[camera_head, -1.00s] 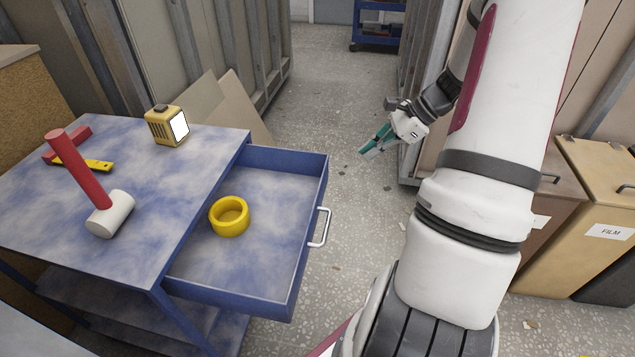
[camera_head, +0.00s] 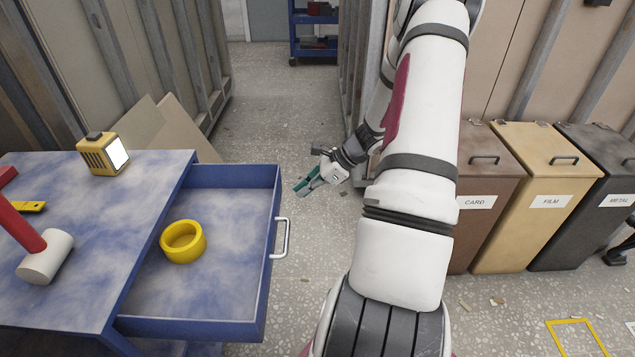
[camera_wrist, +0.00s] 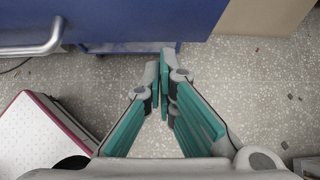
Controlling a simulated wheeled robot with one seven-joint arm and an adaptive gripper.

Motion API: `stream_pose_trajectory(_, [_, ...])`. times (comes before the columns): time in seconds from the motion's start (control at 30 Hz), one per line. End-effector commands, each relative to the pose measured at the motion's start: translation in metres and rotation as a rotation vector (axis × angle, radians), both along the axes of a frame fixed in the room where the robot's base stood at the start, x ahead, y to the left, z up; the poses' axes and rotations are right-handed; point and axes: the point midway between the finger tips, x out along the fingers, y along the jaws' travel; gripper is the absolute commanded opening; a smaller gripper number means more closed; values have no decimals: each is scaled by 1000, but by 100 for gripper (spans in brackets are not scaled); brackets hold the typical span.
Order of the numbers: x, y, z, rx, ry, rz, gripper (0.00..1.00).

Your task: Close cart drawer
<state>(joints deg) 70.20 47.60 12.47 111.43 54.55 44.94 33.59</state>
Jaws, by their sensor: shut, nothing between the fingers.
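The blue cart drawer (camera_head: 222,235) is pulled open to the right of the blue cart top (camera_head: 75,240). A yellow ring (camera_head: 183,242) lies inside it. The drawer's silver handle (camera_head: 281,238) is on its right front face. My gripper (camera_head: 300,190) is beyond and to the right of the handle, apart from the drawer. In the wrist view my gripper (camera_wrist: 164,60) has its teal fingers together with nothing between them. The drawer front (camera_wrist: 120,20) fills the upper left there, with the handle (camera_wrist: 35,45) left of the fingertips.
On the cart top are a yellow lamp (camera_head: 103,154), a red-handled mallet (camera_head: 45,257) and a yellow tool (camera_head: 30,206). Brown, tan and dark bins (camera_head: 540,200) stand at the right. Bare floor (camera_head: 270,120) lies beyond the drawer.

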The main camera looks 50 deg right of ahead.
Motion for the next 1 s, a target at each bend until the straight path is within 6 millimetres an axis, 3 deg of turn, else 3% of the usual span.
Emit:
stream_pose_trajectory(0.2, [20,15,2,-2,-1,2,0])
stream_pose_trajectory(0.77, [26,20,2,-2,-1,2,0])
stream_pose_trajectory(1.0, [47,37,2,-2,-1,6,0])
